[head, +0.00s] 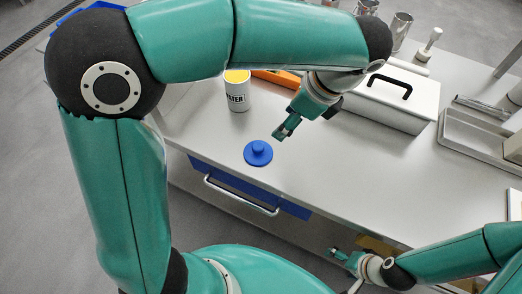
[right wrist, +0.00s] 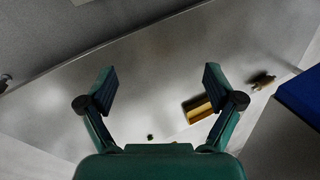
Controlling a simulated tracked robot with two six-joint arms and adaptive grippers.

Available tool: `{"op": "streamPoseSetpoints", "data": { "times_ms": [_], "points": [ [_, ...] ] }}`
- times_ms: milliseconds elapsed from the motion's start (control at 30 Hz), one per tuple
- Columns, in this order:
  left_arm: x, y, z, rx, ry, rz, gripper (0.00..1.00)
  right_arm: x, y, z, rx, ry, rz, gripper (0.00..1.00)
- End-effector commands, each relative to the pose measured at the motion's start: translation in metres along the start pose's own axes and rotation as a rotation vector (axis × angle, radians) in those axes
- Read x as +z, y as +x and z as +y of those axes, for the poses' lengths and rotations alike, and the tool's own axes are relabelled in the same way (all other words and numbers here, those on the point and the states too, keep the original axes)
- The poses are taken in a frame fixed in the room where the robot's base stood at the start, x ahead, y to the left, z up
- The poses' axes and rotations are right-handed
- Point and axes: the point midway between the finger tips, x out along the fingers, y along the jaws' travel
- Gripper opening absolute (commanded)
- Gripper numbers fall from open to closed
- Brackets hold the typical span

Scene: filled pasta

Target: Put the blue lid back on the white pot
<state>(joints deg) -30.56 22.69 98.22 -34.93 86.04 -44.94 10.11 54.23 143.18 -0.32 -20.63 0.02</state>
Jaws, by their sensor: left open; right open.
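The blue lid (head: 258,153), a round disc with a knob on top, lies on the white counter near its front edge. The white pot (head: 237,92) stands upright behind it, with dark lettering on its side and yellow showing at its open top. My left gripper (head: 280,136) is open and empty, just right of and above the lid, apart from it. My right gripper (head: 333,252) is low in front of the counter, far from the lid; in the right wrist view its fingers (right wrist: 160,88) are spread with nothing between them.
A white box with a black handle (head: 395,98) stands right of my left gripper. Metal cups and a pump dispenser (head: 428,45) stand at the back, trays (head: 480,135) at the right. The counter's front middle (head: 350,175) is clear.

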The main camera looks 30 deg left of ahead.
Motion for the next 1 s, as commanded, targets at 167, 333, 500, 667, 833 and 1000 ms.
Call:
{"op": "streamPoseSetpoints", "data": {
  "times_ms": [167, 333, 500, 667, 833, 1000],
  "points": [
    [0.001, 0.037, 0.001, 0.007, -0.002, -0.004, 0.62, 0.0, 0.007, 0.003, 0.0, 0.0, 0.0, 0.91],
    [0.002, 0.074, 0.002, 0.006, -0.002, -0.003, 0.62, 0.0, 0.012, 0.004, 0.0, 0.0, 0.0, 0.91],
    [0.002, 0.098, 0.001, 0.005, -0.002, -0.002, 0.62, 0.0, 0.014, 0.005, 0.0, 0.0, 0.0, 0.91],
    [0.002, 0.106, 0.001, 0.003, -0.002, -0.001, 0.62, 0.0, 0.015, 0.005, 0.0, 0.0, 0.0, 0.91],
    [0.002, 0.106, 0.001, 0.002, -0.002, -0.001, 0.62, 0.0, 0.014, 0.005, 0.0, 0.0, 0.0, 0.91],
    [0.003, 0.108, 0.002, 0.003, -0.003, -0.001, 0.62, 0.0, 0.015, 0.005, 0.0, 0.0, 0.0, 0.91]
  ]
}}
